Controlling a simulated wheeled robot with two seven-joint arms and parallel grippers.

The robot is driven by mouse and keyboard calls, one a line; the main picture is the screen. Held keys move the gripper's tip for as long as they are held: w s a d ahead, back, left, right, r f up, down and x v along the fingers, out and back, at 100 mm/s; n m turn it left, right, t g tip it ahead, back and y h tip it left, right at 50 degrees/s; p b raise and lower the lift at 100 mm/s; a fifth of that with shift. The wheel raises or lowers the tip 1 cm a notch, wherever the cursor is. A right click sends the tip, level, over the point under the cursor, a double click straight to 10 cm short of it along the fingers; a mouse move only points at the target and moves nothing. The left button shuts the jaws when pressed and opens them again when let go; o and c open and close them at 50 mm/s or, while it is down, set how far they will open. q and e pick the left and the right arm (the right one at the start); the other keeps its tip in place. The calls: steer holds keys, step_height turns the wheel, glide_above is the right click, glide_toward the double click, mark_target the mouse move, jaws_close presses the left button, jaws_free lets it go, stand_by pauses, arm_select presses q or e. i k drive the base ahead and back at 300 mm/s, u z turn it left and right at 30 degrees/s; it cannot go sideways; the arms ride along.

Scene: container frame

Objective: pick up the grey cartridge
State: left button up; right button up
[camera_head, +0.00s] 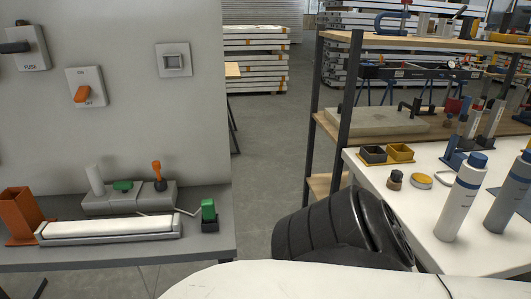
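Several tube-shaped things stand on the white table at the right. In front are a pale bottle with a blue cap (461,200) and a darker grey bottle with a blue cap (509,203), partly cut by the right edge. Behind them, slim upright tubes, one pale (472,120) and one greyish (491,120), stand near a blue holder (455,155). The greyish slim tube looks most like the grey cartridge, but I cannot be sure.
A black ribbed cylindrical body (335,233) blocks the view at the table's left end. Small black and yellow bins (399,153) and a round yellow-topped tin (421,181) sit on the table. A grey bench (110,255) stands left; floor shows between.

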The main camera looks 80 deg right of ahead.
mark_target(517, 181)
steer(key=z, duration=1.5)
